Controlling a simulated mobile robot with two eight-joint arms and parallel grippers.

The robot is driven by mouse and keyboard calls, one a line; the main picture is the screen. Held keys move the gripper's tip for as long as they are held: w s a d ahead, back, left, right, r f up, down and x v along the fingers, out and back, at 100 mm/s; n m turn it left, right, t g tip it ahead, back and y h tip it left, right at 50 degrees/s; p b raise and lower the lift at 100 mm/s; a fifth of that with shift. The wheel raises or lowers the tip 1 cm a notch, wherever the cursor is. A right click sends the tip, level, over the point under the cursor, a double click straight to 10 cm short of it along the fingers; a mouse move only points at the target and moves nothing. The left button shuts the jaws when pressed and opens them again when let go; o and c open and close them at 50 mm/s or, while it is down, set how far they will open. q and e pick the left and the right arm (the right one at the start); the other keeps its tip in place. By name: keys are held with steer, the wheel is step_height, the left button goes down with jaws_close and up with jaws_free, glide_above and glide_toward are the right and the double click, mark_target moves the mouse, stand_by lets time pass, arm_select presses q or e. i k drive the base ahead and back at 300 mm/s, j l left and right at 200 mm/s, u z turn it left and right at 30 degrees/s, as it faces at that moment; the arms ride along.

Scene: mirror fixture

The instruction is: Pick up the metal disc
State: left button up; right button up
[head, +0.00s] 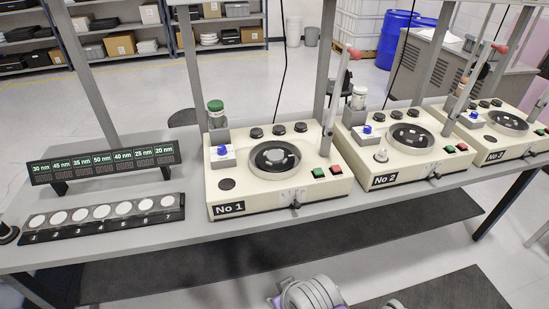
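Several pale round discs, one of them this disc (102,211), lie in a row on a dark numbered holder (172,215) at the left of the bench. They look white, so I cannot tell whether they are metal. A grey, shiny round piece (276,158) sits inside the dark round bowl of the machine marked No 1 (234,190). I cannot tell which of these is the metal disc. Neither of my grippers can be made out in the head view. A grey and purple rounded part, likely mine, shows at the bottom middle.
A thickness display (104,163) stands behind the disc holder. Machines No 2 (402,180) and No 3 (510,155) stand to the right, with upright posts and levers. A green-capped bottle (216,115) stands at No 1's back left. The bench front edge (110,262) is clear.

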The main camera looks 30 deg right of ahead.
mark_target(273, 156)
steer(key=z, duration=1.05)
